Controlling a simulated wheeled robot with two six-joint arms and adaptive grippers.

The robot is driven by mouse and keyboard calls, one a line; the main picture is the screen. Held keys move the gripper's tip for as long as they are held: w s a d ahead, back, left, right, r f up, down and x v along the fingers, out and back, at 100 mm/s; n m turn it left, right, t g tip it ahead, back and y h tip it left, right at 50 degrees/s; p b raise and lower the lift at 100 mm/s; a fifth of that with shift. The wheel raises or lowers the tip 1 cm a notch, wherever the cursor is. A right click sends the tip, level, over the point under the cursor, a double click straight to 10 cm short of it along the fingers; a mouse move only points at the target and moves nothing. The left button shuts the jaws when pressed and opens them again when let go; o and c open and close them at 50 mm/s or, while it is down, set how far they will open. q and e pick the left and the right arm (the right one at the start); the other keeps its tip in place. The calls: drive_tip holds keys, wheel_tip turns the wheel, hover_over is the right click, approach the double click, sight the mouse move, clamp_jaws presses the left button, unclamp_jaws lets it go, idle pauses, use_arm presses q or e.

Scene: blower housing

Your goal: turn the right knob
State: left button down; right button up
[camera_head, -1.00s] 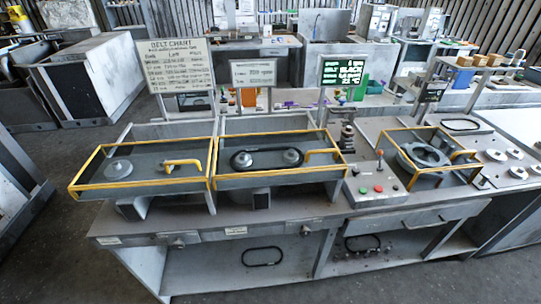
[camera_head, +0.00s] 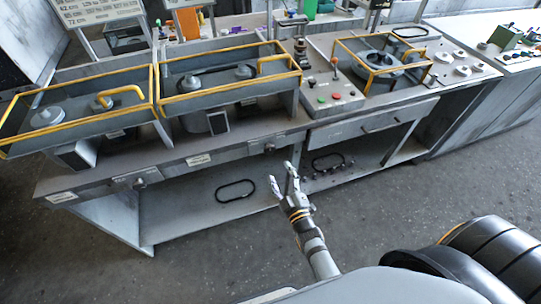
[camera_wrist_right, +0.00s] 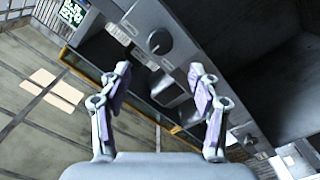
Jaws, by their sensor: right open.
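The right knob (camera_head: 268,148) is a small dark knob on the grey front edge of the workbench, under the right end of the middle yellow-framed tray. My right gripper (camera_head: 281,176) is open and empty, in front of the bench just below and near this knob in the head view. In the right wrist view, a round black knob with a light pointer mark (camera_wrist_right: 158,41) sits on a grey panel. It lies beyond the open fingers of the right gripper (camera_wrist_right: 159,75), apart from them. My left gripper is not in view.
A second knob (camera_head: 140,182) is farther left on the same front edge. Yellow-framed trays (camera_head: 230,75) stand on top, beside a control box (camera_head: 333,95) with red and green buttons. A drawer (camera_head: 365,125) is to the right. Black belts lie on the lower shelf.

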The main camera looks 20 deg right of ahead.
sight(270, 151)
drive_tip(key=w, duration=1)
drive_tip(key=shift+a, duration=0.15)
drive_tip(key=shift+s, duration=0.1)
drive_tip(key=c, duration=1.2)
